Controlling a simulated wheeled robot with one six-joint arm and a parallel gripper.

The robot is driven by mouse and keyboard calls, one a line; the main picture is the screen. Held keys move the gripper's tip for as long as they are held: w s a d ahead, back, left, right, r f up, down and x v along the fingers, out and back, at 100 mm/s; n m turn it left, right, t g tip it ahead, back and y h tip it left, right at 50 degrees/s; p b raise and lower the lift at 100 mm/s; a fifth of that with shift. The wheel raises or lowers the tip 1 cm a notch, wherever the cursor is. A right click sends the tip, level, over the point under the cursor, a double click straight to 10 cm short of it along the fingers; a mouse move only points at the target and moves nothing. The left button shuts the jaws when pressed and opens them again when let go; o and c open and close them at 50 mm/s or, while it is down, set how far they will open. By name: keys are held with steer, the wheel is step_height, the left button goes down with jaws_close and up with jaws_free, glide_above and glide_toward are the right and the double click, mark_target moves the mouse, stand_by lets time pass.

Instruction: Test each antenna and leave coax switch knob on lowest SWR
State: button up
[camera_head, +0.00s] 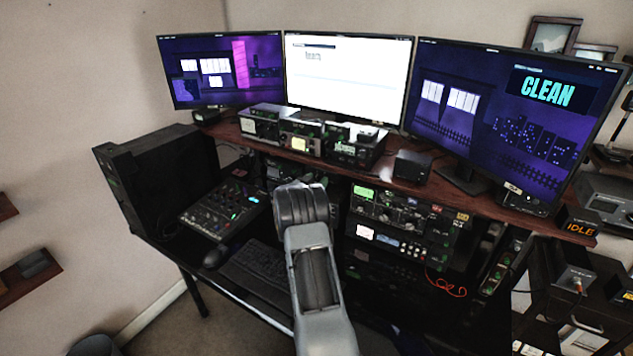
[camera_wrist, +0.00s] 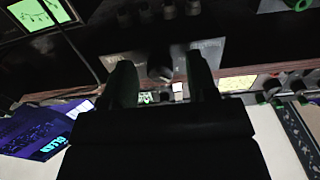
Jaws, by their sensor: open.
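My gripper (camera_wrist: 160,66) is open, with its two dark fingers pointing at a grey panel (camera_wrist: 118,64) in the wrist view. A small round knob (camera_wrist: 159,72) shows between the fingers; they stand apart from it on both sides, and I cannot tell how deep they reach. It may be the coax switch knob, but its labels and pointer are unreadable. In the head view my arm covers the middle of the equipment, hiding the knob and my fingertips. A lit white meter (camera_head: 364,232) shows on the rack right of my arm; its reading is too small.
Radios (camera_head: 300,142) and a small black box (camera_head: 412,166) stand on the wooden shelf. A mixer (camera_head: 222,208) and keyboard (camera_head: 258,272) lie left of my arm. An orange cable (camera_head: 445,286) hangs at the rack.

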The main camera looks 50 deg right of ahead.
steer(key=c, duration=0.9)
steer(key=shift+f+m+b, duration=0.15)
steer(key=shift+m+b, duration=0.15)
steer(key=shift+b, duration=0.4)
steer(key=m+b, duration=0.7)
steer(key=b, duration=0.2)
steer(key=shift+r+b, duration=0.2)
steer(key=shift+b, duration=0.15)
